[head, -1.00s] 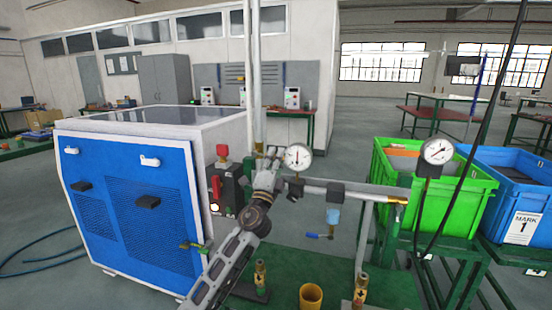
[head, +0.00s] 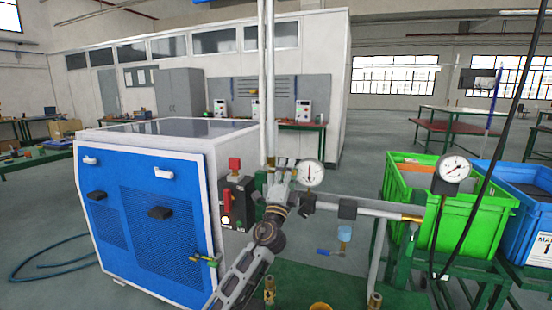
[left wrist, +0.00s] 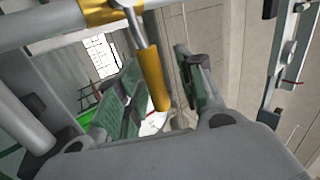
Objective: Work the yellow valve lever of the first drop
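A yellow valve lever (left wrist: 152,78) hangs from a joint beneath a pipe with a yellow band in the left wrist view. My left gripper (left wrist: 160,95) is open, with one green-padded finger on each side of the lever. A gap shows on the lever's right; whether the left finger touches it I cannot tell. In the head view, my left gripper (head: 283,168) is up at the pipework, just left of a round gauge (head: 311,173), and I cannot make out the yellow lever behind it. My right gripper is not in view.
The blue-and-white generator cabinet (head: 150,215) stands left, with a red-handled switch box (head: 236,203). A green crate (head: 470,222) and second gauge (head: 456,168) are at right.

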